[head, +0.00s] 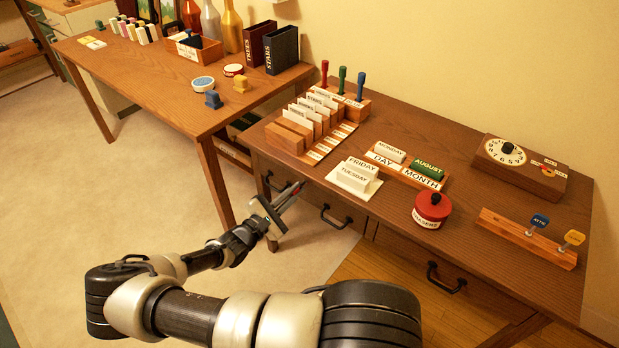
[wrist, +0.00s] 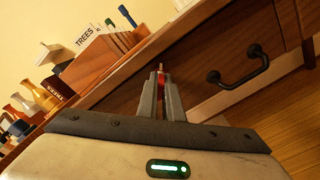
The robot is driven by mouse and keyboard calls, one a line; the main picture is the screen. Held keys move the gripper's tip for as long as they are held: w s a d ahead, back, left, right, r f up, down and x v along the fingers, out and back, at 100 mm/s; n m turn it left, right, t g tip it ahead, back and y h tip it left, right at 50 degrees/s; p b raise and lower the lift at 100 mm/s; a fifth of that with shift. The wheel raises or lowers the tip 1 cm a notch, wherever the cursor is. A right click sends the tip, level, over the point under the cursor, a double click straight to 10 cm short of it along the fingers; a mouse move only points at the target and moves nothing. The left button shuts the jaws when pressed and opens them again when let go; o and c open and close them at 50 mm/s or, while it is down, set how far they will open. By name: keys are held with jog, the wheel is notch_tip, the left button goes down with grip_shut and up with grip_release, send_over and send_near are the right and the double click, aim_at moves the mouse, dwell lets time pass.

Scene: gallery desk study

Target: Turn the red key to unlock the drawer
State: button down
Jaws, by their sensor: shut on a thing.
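My gripper (head: 292,192) is in front of the desk's left front side in the head view. In the wrist view its two fingers (wrist: 163,78) are shut on the red key (wrist: 161,79), with the red part between the fingertips. A small brassy tip shows just beyond them, toward the wooden drawer front (wrist: 215,62). I cannot tell whether the key is inside a lock. The key is too small to make out in the head view. The drawer front has a black handle (wrist: 238,68) to the right of the fingers, and the drawer looks closed.
A wooden key rack (head: 528,240) with a blue key (head: 540,220) and a yellow key (head: 574,238) stands at the desk's right. A red round pot (head: 432,206) and date blocks (head: 355,178) sit on the desk. Open floor (head: 300,255) lies below my gripper.

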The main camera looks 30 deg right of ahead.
jog(key=shift+w+r, duration=0.1)
jog(key=shift+r, duration=0.05)
jog(key=m, duration=0.3)
jog(key=shift+a+m, duration=0.1)
jog(key=shift+m, duration=2.6)
jog(key=c, duration=1.4)
grip_release()
jog(key=shift+o, duration=0.2)
